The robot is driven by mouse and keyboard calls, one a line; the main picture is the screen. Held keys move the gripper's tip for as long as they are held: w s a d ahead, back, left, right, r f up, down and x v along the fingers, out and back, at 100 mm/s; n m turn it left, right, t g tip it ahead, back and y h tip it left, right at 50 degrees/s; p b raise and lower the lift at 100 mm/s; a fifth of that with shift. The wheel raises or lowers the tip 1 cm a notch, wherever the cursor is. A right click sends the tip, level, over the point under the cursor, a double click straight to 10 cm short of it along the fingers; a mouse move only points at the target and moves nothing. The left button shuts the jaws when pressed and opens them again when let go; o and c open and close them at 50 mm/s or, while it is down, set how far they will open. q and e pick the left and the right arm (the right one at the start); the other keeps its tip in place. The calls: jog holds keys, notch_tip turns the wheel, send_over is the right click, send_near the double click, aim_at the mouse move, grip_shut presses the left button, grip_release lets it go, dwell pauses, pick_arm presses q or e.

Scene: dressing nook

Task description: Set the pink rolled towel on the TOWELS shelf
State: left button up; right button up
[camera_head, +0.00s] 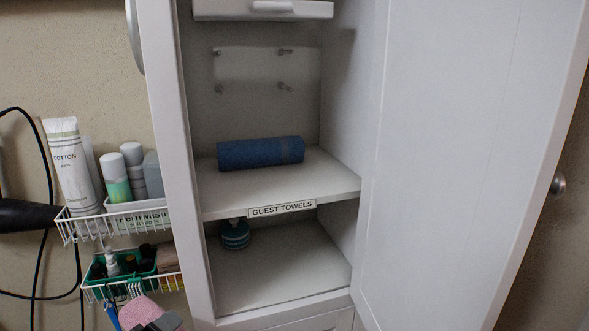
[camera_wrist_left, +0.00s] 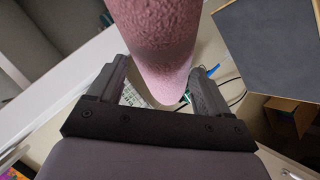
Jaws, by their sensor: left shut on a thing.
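The pink rolled towel (camera_head: 138,311) shows at the bottom left of the head view, in front of the wire racks. In the left wrist view the towel (camera_wrist_left: 155,40) stands between the two fingers of my left gripper (camera_wrist_left: 158,75), which is shut on it. Only the tip of my left gripper (camera_head: 160,323) shows in the head view, low and left of the cabinet. The cabinet shelf (camera_head: 325,180) has a label reading GUEST TOWELS (camera_head: 282,208) on its front edge. A blue rolled towel (camera_head: 260,153) lies toward its back. My right gripper is not in view.
The cabinet door (camera_head: 455,150) stands open on the right. A teal jar (camera_head: 235,235) sits on the lower level. Wire racks (camera_head: 120,227) with bottles and a COTTON tube (camera_head: 72,175) hang left of the cabinet. The shelf's front part is bare.

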pick_arm(q)
notch_tip(320, 180, up, 9)
jog(key=p, duration=0.9)
jog(key=shift+r, duration=0.2)
jog(key=shift+r+p, duration=0.15)
jog(key=shift+p, duration=0.15)
jog(key=shift+d, duration=0.1)
